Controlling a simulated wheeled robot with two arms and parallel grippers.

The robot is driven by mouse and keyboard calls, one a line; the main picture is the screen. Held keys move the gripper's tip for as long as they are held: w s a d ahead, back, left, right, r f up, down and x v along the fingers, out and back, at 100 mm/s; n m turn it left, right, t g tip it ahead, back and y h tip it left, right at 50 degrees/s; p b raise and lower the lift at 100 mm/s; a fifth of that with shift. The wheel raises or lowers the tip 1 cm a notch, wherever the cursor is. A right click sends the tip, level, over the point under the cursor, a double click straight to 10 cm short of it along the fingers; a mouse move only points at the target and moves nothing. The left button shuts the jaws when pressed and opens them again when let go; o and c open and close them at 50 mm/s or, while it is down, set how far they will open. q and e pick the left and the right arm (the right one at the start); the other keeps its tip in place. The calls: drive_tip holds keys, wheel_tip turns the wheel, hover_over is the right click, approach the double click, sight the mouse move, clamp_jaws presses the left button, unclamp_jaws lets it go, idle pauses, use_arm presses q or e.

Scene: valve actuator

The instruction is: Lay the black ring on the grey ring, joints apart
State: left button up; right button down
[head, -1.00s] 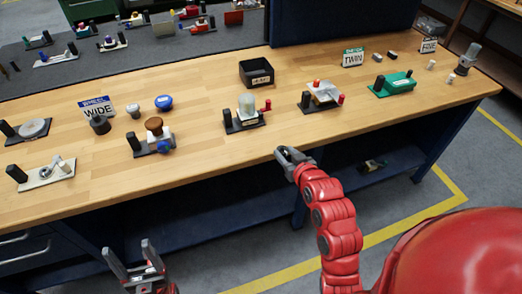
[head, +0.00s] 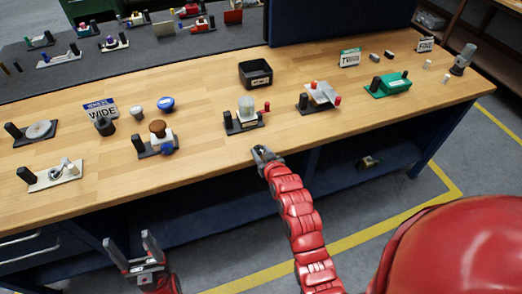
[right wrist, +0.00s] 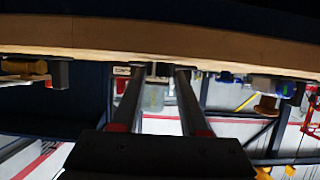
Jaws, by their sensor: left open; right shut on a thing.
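My right gripper (head: 264,153) is at the bench's front edge, just in front of the unit with the clear dome (head: 246,107). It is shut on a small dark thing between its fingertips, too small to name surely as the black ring. In the right wrist view, the fingers (right wrist: 157,80) point at the bench edge, with a pale domed shape between them. I cannot make out the grey ring with certainty; a grey disc (head: 40,129) lies on a unit at the left. My left gripper (head: 134,252) is open and empty, low in front of the bench.
The wooden bench (head: 205,160) carries several units, a black bin (head: 256,74), a WIDE sign (head: 101,110) with a dark round piece (head: 105,126) by it, and a green unit (head: 388,84). A plate unit (head: 320,95) stands right of the dome.

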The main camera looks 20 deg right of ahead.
drive_tip(key=shift+f, duration=0.2)
drive_tip(key=shift+c, duration=2.1)
unclamp_jaws()
drive_tip(key=shift+r, duration=0.1)
